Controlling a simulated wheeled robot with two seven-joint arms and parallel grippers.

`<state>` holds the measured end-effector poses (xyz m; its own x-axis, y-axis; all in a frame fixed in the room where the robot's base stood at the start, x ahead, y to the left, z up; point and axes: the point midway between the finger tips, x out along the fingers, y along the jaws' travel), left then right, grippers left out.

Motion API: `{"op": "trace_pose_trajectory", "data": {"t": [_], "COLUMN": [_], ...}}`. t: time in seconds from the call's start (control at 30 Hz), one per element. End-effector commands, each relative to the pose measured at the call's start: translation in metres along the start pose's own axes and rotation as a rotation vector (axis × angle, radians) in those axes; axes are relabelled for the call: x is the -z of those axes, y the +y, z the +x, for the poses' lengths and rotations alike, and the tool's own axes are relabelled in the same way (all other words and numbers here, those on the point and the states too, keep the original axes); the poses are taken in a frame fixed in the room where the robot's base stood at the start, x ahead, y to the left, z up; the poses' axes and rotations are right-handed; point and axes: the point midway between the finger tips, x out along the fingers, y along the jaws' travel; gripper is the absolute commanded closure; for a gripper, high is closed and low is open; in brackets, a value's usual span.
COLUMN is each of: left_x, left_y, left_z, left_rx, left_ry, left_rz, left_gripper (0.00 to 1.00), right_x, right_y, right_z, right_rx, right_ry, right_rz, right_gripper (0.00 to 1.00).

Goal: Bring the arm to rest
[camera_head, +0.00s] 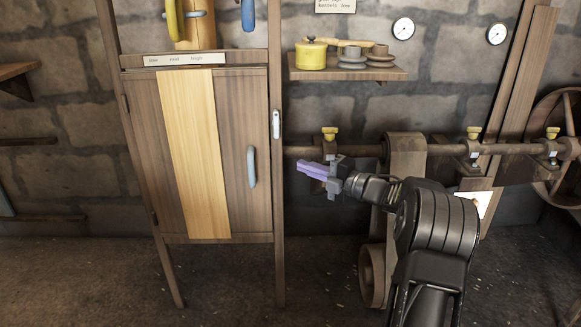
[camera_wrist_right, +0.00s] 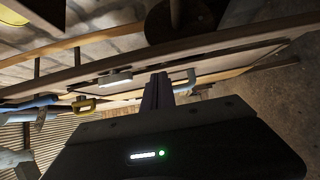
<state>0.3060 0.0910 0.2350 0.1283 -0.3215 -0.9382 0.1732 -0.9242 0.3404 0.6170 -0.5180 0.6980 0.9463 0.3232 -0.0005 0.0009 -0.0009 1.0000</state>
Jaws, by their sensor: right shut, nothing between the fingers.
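My right arm reaches up from the bottom right of the head view. Its gripper (camera_head: 312,169) points left, with its pale purple fingers together and nothing between them. The gripper is in front of the wall, between the wooden cabinet and the belt drive's shaft supports, and appears clear of both. In the right wrist view the shut fingers (camera_wrist_right: 158,90) stick up past the dark gripper body. My left gripper is not in view.
The wooden cabinet (camera_head: 150,150) with a grey handle (camera_head: 251,166) stands left of the gripper. A horizontal shaft (camera_head: 445,151) with yellow-topped bearings runs behind my arm. Floor in front of the cabinet is clear.

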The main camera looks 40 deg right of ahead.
Motion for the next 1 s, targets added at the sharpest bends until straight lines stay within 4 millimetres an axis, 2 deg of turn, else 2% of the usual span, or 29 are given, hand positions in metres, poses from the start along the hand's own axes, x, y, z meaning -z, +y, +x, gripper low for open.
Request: {"op": "trace_pose_trajectory", "data": {"t": [0.2,0.83,0.93,1.0], "left_x": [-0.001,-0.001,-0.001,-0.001], "left_y": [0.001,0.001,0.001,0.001], "left_z": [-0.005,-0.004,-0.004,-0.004], "left_rx": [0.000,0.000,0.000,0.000], "left_ry": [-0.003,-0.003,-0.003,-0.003], "left_rz": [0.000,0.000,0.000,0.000], "left_gripper": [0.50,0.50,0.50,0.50], "right_x": [-0.014,-0.014,-0.028,-0.044], "right_y": [0.000,-0.001,-0.003,-0.014], "right_z": [-0.009,-0.009,-0.010,-0.012], "right_rx": [0.001,0.001,0.004,-0.013], "right_ry": [0.000,-0.002,-0.063,-0.155], "right_rz": [-0.001,0.014,0.089,0.215], "right_gripper": [1.00,1.00,1.00,1.00]}}
